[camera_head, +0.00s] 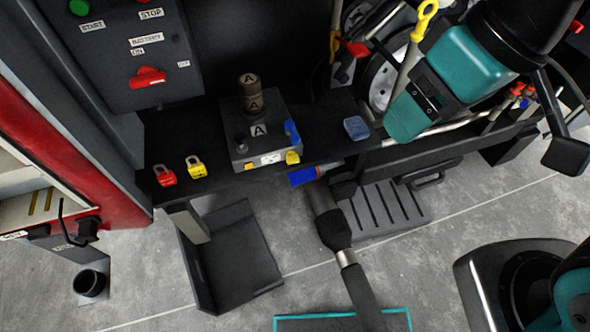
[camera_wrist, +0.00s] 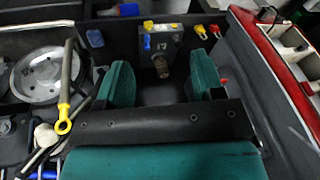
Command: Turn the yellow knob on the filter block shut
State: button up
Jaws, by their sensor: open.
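The grey filter block (camera_head: 244,152) stands on the black shelf, with dark stacked cylinders marked A on its top. A yellow knob (camera_head: 292,157) is at its front edge, beside a blue lever (camera_head: 291,131). A smaller yellow spot (camera_head: 249,166) is further left on the same front. In the wrist view the block (camera_wrist: 172,48) is ahead, with the yellow knob (camera_wrist: 148,26) at its far side, small and partly unclear. My teal gripper (camera_wrist: 160,84) is open and empty, its fingers apart and short of the block. In the head view it is right of the block.
A red padlock (camera_head: 164,175) and a yellow padlock (camera_head: 196,167) lie left of the block. A blue piece (camera_head: 356,128) lies right of it. A rod with a yellow ring (camera_head: 425,17) and a round metal wheel (camera_wrist: 48,73) are near my gripper. A switch panel (camera_head: 117,50) rises at left.

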jog(key=w+a+f+m+t+b, duration=0.1)
jog(key=w+f+t+b, duration=0.1)
jog(key=f+b, duration=0.65)
jog(key=w+a+f+t+h+b, duration=0.1)
jog(key=w+f+t+b, duration=0.15)
jog(key=f+b, duration=0.65)
jog(key=w+a+f+m+t+b, duration=0.1)
jog(key=w+a+f+t+b, duration=0.15)
jog(key=f+b, duration=0.65)
jog(key=m+t+y+b, duration=0.1)
jog(key=t+y+b, duration=0.2)
jog(key=t+b, duration=1.3)
send_near(294, 162)
jog(key=w+r+g+p, duration=0.1)
jog(key=w+r+g, duration=0.1)
jog(key=w+a+r+g+p, duration=0.1)
jog(key=w+g+p, duration=0.1)
jog(key=w+r+g+p, duration=0.2)
jog(key=w+g, duration=0.1)
jog(key=shift+w+a+r, duration=0.1)
jog(key=shift+a+r, duration=0.15)
jog(key=shift+r, duration=0.1)
